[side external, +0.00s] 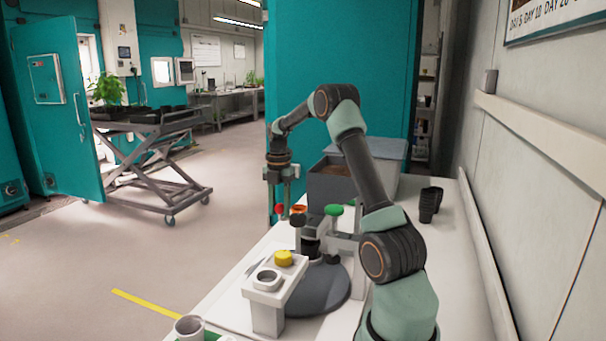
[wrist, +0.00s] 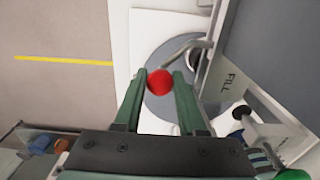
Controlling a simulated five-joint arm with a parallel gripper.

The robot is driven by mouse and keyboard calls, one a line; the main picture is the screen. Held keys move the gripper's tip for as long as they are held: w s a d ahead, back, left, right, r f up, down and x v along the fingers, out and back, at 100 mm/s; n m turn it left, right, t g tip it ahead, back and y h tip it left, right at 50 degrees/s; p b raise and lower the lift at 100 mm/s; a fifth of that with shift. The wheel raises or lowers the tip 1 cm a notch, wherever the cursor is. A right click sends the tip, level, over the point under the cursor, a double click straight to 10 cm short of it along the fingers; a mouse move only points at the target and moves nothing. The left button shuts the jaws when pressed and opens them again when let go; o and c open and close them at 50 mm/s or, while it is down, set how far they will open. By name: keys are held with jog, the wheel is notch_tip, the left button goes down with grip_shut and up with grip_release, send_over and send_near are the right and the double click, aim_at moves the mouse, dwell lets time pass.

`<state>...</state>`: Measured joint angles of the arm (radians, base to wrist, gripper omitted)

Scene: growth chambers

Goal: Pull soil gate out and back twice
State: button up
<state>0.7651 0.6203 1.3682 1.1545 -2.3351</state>
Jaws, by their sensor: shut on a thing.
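The soil gate's handle appears to be the red knob (wrist: 159,82); it also shows in the side view (side external: 280,209). In the wrist view my gripper (wrist: 161,76) has one green finger on each side of the red knob, shut on it near the fingertips. In the side view my gripper (side external: 281,203) points down at the left of the grey soil bin (side external: 325,189), with brown soil visible inside. A bent metal rod (wrist: 198,46) shows beside the knob. The gate plate itself is hidden, so I cannot tell how far out it is.
A dark round turntable (side external: 322,290) lies below on the white bench, with a green knob (side external: 334,210) above it. A white stand (side external: 268,296) with a yellow cap (side external: 284,258) is in front. Black pots (side external: 430,203) stand at the right.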

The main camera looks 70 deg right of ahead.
jog(key=shift+d, duration=0.35)
jog(key=shift+w+r, duration=0.1)
jog(key=shift+a, duration=0.1)
jog(key=a, duration=0.5)
dwell(0.7)
jog(key=shift+w+d, duration=0.1)
jog(key=shift+d, duration=2.45)
jog(key=o, duration=0.9)
jog(key=shift+c, duration=0.2)
jog(key=shift+o, duration=0.2)
